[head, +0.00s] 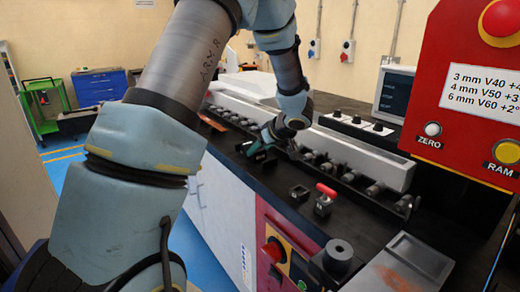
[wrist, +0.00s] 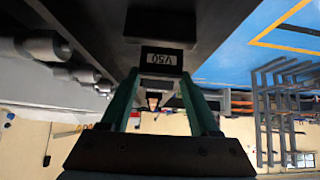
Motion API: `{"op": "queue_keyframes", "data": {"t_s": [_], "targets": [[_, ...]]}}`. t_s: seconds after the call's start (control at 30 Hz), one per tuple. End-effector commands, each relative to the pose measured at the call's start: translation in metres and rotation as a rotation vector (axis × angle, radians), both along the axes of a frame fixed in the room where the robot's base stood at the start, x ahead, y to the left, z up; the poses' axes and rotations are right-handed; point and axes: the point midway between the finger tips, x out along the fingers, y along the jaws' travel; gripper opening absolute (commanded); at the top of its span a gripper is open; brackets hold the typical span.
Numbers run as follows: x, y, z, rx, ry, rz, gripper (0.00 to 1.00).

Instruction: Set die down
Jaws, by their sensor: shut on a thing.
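In the wrist view a dark block with a white label reading V50 (wrist: 162,60), upside down in the picture, sits between the tips of my two green fingers. This is the die. My gripper (wrist: 160,82) is shut on it. In the head view my gripper (head: 256,146) is low over the black bench top, near the row of round pins along the pale beam. The die is too small and too covered by the gripper to make out clearly there. I cannot tell whether its underside touches the bench.
A small dark block (head: 299,193) and a red-handled part (head: 324,198) stand on the bench right of my gripper. A black cylinder (head: 338,255) and a grey tray (head: 405,262) are nearer. A red control panel (head: 465,95) rises at the right.

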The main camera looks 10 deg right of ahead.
Motion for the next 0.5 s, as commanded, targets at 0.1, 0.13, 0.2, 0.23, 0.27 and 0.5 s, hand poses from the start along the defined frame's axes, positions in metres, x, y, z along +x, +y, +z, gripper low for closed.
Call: {"op": "queue_keyframes", "data": {"t_s": [0.1, 0.13, 0.2, 0.23, 0.27, 0.5], "targets": [[0.0010, 0.0000, 0.0016, 0.000, -0.003, 0.000, 0.00], [0.0010, 0.0000, 0.0009, 0.000, -0.003, 0.000, 0.00], [0.0000, 0.0001, -0.0020, 0.001, 0.000, 0.001, 0.65], [0.0000, 0.0001, -0.0018, 0.001, 0.000, 0.001, 0.69], [0.0000, 0.0001, -0.0018, 0.000, 0.000, 0.000, 0.72], [0.0000, 0.0001, -0.0017, 0.000, 0.000, 0.000, 0.92]]}}
